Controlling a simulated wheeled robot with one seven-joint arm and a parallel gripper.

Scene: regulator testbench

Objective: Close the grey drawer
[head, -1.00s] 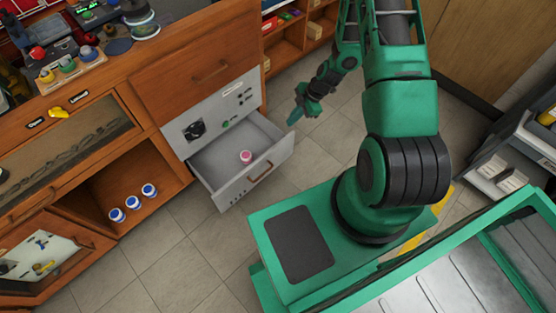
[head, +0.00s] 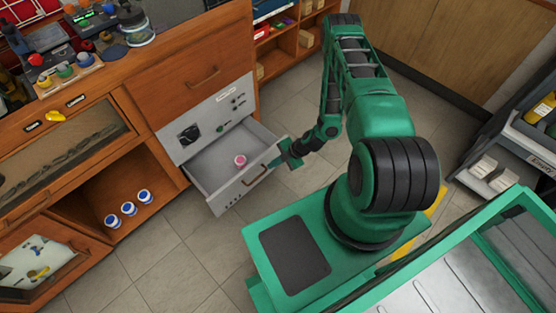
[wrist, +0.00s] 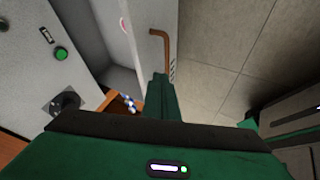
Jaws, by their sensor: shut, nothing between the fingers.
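The grey drawer (head: 240,183) stands pulled out of the wooden cabinet, below a grey control panel. A small pink-topped jar (head: 240,160) is inside it. My gripper (head: 279,160) is shut and empty at the right end of the drawer front, by the brown handle (head: 254,176). In the wrist view the fingers (wrist: 160,80) are together just below the handle (wrist: 162,42). I cannot tell whether they touch the drawer front.
The grey panel (head: 207,121) has a black knob and a green button. Several blue-lidded jars (head: 128,208) stand in the open compartment at left. A hinged door (head: 38,262) is open at lower left. Tiled floor (head: 180,262) in front of the drawer is clear.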

